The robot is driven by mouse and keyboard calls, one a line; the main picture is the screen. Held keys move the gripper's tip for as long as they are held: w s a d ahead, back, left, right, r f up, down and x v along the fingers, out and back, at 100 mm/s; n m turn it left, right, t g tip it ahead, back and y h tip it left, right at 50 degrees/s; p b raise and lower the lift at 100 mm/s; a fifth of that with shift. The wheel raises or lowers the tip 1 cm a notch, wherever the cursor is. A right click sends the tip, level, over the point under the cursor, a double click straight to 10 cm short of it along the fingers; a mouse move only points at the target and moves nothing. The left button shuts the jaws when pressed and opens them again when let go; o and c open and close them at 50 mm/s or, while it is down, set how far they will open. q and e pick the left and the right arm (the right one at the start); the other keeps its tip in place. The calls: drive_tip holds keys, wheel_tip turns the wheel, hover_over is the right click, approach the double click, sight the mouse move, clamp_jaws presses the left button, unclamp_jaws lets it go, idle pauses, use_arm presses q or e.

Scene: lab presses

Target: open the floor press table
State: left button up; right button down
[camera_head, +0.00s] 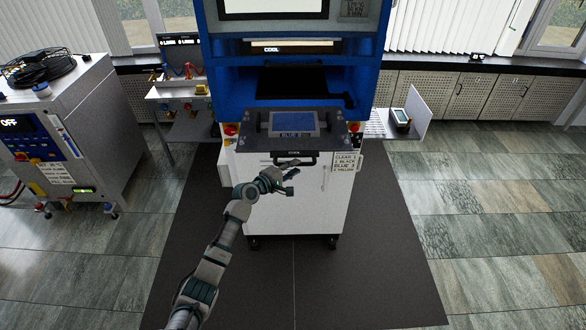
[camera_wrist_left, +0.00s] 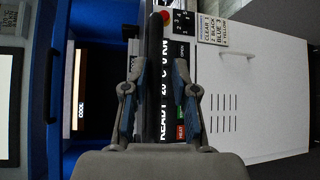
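The blue floor press (camera_head: 365,85) stands at the centre, with a dark opening over a black-topped table (camera_head: 340,133) with a small screen. A black bar handle (camera_head: 308,160) runs along the table's front edge, above a white cabinet. My left gripper (camera_head: 287,177) is in front of this handle, its fingers apart. In the left wrist view, the dark bar (camera_wrist_left: 154,75) runs between the two spread fingers of my left gripper (camera_wrist_left: 158,85), with gaps on both sides; the depth between them is hard to tell. My right gripper is not in view.
A grey machine (camera_head: 85,125) stands at the left, with a small bench (camera_head: 180,92) beside it. A shelf (camera_head: 418,112) with a small device sticks out at the press's right. Red buttons flank the table. The dark floor mat (camera_head: 360,270) in front is clear.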

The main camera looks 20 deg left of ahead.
use_arm(q)
drive_tip(key=v, duration=1.2)
drive_tip(key=shift+f, duration=0.2)
drive_tip(key=shift+w+f, duration=0.1)
